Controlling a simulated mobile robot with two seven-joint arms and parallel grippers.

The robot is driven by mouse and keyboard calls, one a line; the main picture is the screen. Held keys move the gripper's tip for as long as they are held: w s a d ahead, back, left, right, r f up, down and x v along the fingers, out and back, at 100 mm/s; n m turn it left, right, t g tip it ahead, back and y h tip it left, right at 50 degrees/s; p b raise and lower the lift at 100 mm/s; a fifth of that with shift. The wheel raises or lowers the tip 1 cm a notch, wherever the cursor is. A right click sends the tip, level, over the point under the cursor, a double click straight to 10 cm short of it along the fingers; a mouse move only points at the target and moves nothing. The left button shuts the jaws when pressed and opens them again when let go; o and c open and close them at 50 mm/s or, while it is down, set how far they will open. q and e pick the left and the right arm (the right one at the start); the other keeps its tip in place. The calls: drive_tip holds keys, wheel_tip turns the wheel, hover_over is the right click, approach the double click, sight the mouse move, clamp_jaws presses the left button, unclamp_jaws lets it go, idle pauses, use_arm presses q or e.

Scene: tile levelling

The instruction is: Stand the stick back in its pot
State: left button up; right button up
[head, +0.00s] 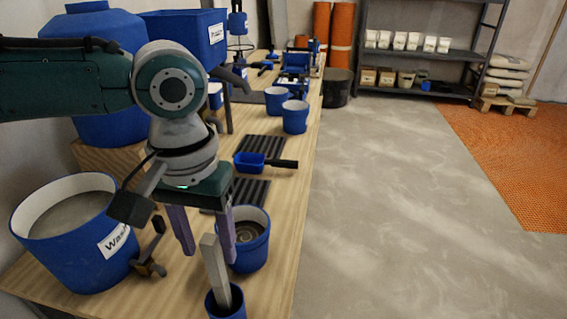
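A pale square-section stick (216,272) stands in a small blue pot (226,306) at the bottom of the head view, leaning a little to the left. Its lower end is hidden inside the pot. My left gripper (208,256) points down, with its two purple fingers spread apart. The top of the stick shows in the gap between the fingers, and neither finger appears to touch it. I cannot tell whether the stick is between the fingers or nearer the camera. My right gripper is not in view.
A blue bucket with grey content (238,246) stands just behind the stick's pot. A large labelled blue wash bucket (72,262) stands at the left, with a brown clamp-like tool (150,250) beside it. A blue scoop (250,162) lies farther back. The wooden table (277,240) ends at the right.

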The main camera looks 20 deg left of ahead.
use_arm(q)
wheel_tip(320, 180, up, 10)
drive_tip(key=shift+p, duration=1.2)
drive_tip(key=s+d+r+m+t+h+p, duration=0.1)
drive_tip(key=s+d+r+m+h+p, duration=0.1)
drive_tip(key=s+d+m+p, duration=0.3)
drive_tip(key=s+d+r+t+h+p, duration=0.1)
drive_tip(key=s+d+r+t+p, duration=0.1)
drive_tip(key=s+d+p, duration=0.3)
drive_tip(key=s+a+r+y+p, duration=0.2)
drive_tip(key=s+a+r+y, duration=0.1)
drive_tip(key=s+a, duration=0.35)
wheel_tip(320, 180, up, 38)
drive_tip(key=p, duration=3.8)
drive_tip(key=shift+w+a+t, duration=0.2)
drive_tip(key=shift+w+t, duration=0.1)
drive_tip(key=shift+w, duration=0.15)
